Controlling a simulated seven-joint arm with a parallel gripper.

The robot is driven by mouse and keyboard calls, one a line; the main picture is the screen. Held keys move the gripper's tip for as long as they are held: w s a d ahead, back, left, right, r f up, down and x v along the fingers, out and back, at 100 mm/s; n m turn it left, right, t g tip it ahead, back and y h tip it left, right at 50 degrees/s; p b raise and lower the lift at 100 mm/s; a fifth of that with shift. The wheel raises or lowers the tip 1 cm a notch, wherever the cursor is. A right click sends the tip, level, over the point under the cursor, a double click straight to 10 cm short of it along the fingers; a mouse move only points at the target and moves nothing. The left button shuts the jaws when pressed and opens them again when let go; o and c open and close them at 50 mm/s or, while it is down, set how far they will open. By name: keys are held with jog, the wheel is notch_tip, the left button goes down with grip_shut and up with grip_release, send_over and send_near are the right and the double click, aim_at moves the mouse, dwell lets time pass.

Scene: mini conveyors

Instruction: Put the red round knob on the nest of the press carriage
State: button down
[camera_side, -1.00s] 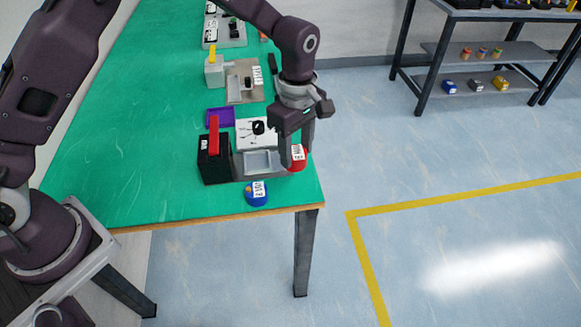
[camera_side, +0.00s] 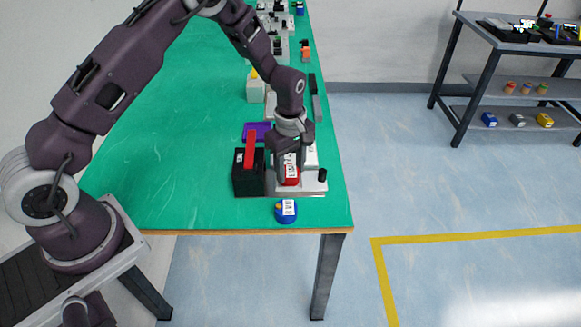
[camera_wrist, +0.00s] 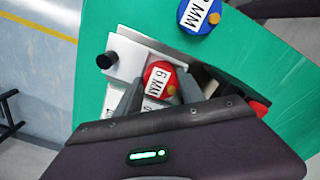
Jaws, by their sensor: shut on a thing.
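The red round knob (camera_side: 291,178) has a white label, reading 6 MM in the wrist view (camera_wrist: 157,77). My gripper (camera_side: 290,167) is shut on it from above, one finger on each side. The press is a black block (camera_side: 247,183) with a red lever (camera_side: 250,149). Its pale grey carriage (camera_side: 311,188) lies to the right of the block, with a black peg (camera_side: 322,175) at its right end. The knob is over the carriage's nest area. The knob and my fingers hide the nest, so I cannot tell whether the knob touches it.
A blue round knob (camera_side: 286,211) lies in front of the carriage near the table's front edge; it also shows in the wrist view (camera_wrist: 199,15). A white plate (camera_side: 311,157) and a purple tray (camera_side: 252,132) are behind. The green table (camera_side: 180,180) is clear at left.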

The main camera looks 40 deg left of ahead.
jog(key=c, duration=0.7)
grip_release()
notch_tip(320, 180, up, 12)
notch_tip(320, 180, up, 9)
jog(key=m+t, duration=0.1)
jog(key=m, duration=0.2)
send_over(291, 172)
jog(key=s, duration=0.4)
jog(key=s+r+m+t, duration=0.2)
jog(key=s+r+m, duration=0.3)
jog(key=s+r, duration=0.4)
jog(key=s+m+t, duration=0.2)
jog(key=s+m, duration=0.6)
jog(key=s, duration=0.8)
jog(key=shift+f+t, duration=0.15)
jog(key=shift+t, duration=0.15)
